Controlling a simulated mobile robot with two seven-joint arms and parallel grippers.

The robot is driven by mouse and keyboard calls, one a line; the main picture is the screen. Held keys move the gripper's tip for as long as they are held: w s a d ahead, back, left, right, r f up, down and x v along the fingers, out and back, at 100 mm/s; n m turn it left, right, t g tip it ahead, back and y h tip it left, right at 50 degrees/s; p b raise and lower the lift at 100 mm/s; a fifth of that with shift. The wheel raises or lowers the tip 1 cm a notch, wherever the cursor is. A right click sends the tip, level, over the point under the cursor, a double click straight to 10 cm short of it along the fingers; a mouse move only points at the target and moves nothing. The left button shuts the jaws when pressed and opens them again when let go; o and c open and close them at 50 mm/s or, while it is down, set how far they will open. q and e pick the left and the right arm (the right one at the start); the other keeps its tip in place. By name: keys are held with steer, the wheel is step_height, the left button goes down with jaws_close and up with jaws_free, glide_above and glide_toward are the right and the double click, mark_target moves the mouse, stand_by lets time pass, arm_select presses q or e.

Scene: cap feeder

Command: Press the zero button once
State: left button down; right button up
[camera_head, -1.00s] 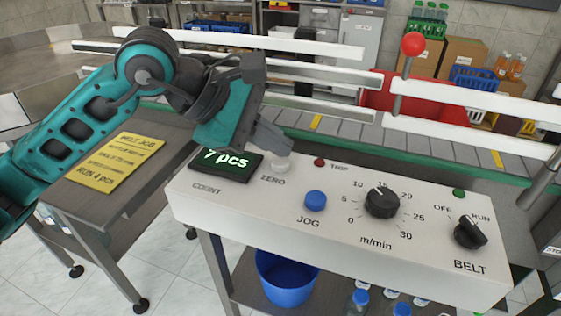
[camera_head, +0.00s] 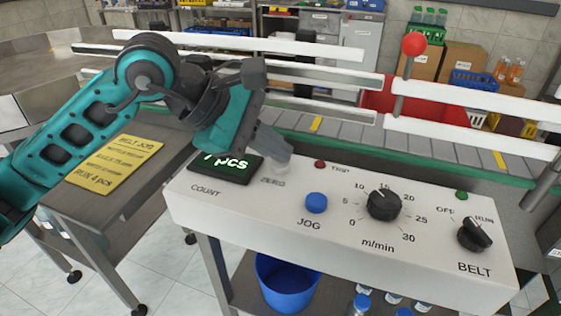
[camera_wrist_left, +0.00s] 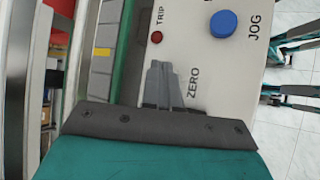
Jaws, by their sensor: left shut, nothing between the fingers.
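The control panel (camera_head: 345,240) has a ZERO label (camera_head: 273,182) at its upper left. The pale zero button (camera_head: 280,169) above that label is largely covered by my left gripper (camera_head: 284,160). That gripper is shut and empty, with its tips pointing down over the button; I cannot tell whether they touch or press it. In the left wrist view the shut fingers (camera_wrist_left: 160,72) lie beside the ZERO label (camera_wrist_left: 193,83), and the button is hidden.
A blue JOG button (camera_head: 316,203), a red TRIP lamp (camera_head: 320,164), a speed knob (camera_head: 384,205) and a BELT switch (camera_head: 474,234) share the panel. White rails and the conveyor (camera_head: 350,142) run behind it. A yellow note (camera_head: 115,165) lies at left.

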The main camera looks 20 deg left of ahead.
mark_target(274, 164)
arm_select(q)
steer(key=shift+f, duration=0.3)
steer(key=shift+r, duration=0.15)
stand_by(0.3)
steer(key=shift+r, duration=0.75)
steer(key=shift+r+p, duration=1.45)
steer(key=shift+r, duration=0.4)
steer(key=shift+r+p, duration=0.4)
steer(key=shift+r, duration=0.3)
